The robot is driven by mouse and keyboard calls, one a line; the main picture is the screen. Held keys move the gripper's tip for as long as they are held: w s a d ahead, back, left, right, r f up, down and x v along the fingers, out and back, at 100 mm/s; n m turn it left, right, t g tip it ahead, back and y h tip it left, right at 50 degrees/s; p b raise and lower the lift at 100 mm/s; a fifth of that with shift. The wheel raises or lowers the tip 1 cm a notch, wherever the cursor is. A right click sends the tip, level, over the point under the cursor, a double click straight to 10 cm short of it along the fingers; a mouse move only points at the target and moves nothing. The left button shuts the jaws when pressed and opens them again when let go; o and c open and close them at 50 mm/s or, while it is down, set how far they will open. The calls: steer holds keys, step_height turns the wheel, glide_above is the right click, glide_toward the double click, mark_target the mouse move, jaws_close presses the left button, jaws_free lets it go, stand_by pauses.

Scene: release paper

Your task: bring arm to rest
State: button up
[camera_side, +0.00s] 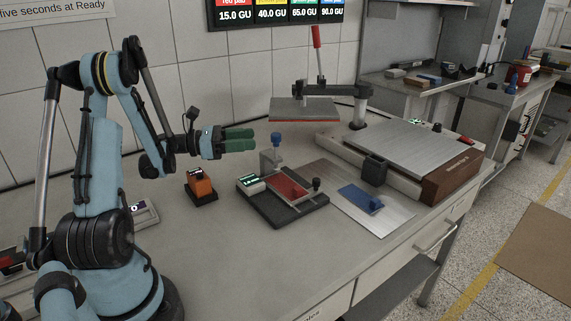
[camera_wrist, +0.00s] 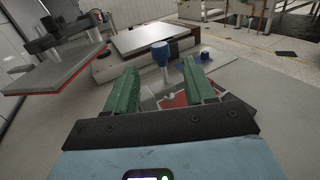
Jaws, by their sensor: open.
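My gripper (camera_side: 241,140) is held in the air above the bench, level and pointing right in the side view. Its green fingers are apart and nothing is between them. In the wrist view the gripper (camera_wrist: 163,92) shows from behind, with a gap between the fingers. Beyond them stands a blue-knobbed post (camera_wrist: 161,56). In the side view this post (camera_side: 277,140) is to the right of the fingertips, apart from them. My blue arm reaches over from the left.
A black tray with a red pad (camera_side: 287,187) and a metal plate with a blue pad (camera_side: 357,197) lie on the bench. An orange block (camera_side: 200,186) is below my gripper. A press with a raised plate (camera_side: 305,109) and brown-ended machine (camera_side: 453,173) stand behind. The front bench top is clear.

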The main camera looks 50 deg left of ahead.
steer(key=shift+v, duration=0.85)
steer(key=w+d+m+g+y, duration=0.1)
steer(key=w+d+m+g, duration=0.2)
steer(key=d+m+g, duration=0.9)
steer(key=s+d+m+t+y, duration=0.3)
steer(key=s+d+m+y, duration=0.4)
steer(key=d+m, duration=0.5)
steer(key=s+r+m, duration=0.1)
steer(key=m, duration=0.5)
steer(key=shift+d+m, duration=0.3)
